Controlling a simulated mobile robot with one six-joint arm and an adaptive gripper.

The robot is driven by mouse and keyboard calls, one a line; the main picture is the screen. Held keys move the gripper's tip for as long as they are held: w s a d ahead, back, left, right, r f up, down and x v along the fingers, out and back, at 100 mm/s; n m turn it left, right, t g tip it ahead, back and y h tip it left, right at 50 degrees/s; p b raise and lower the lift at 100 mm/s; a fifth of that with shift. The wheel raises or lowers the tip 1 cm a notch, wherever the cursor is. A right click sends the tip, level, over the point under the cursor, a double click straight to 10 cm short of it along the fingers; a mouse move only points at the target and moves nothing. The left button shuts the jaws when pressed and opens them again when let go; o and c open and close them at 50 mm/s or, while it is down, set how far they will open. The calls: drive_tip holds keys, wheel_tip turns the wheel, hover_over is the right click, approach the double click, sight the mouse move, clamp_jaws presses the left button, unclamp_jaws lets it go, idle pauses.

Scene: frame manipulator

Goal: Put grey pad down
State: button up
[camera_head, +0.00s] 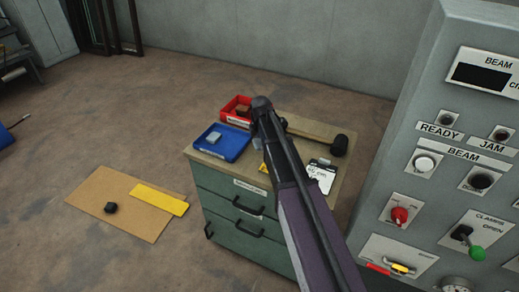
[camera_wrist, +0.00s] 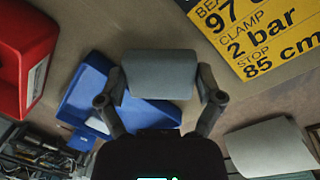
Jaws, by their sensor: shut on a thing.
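In the wrist view my gripper (camera_wrist: 160,92) is shut on a grey pad (camera_wrist: 158,73), one finger at each side of it. Behind the pad is the blue tray (camera_wrist: 90,85); I cannot tell the height between them. In the head view the blue tray (camera_head: 232,155) lies on the cabinet top with a light grey block (camera_head: 214,138) in it. Another pale grey piece (camera_wrist: 270,147) shows at the lower right of the wrist view.
A red bin (camera_head: 236,108) stands behind the blue tray. A mallet (camera_head: 338,145) and a white card (camera_head: 322,174) lie on the cabinet top (camera_head: 343,125). A yellow sign (camera_wrist: 270,35) is near the held pad. A control panel (camera_head: 450,160) stands at the right.

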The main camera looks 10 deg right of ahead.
sight(260, 144)
drive_tip(key=shift+w+f+b, duration=0.15)
drive_tip(key=shift+f+b, duration=1.65)
drive_tip(key=o, duration=1)
drive_tip(key=shift+r, duration=0.1)
drive_tip(key=r+p, duration=0.4)
drive_tip(key=s+r+p, duration=0.1)
drive_tip(key=r+p, duration=0.6)
drive_tip(key=p, duration=0.1)
drive_tip(key=shift+s+a+r, duration=0.15)
drive_tip(key=shift+s+r, duration=0.15)
drive_tip(key=shift+r, duration=0.1)
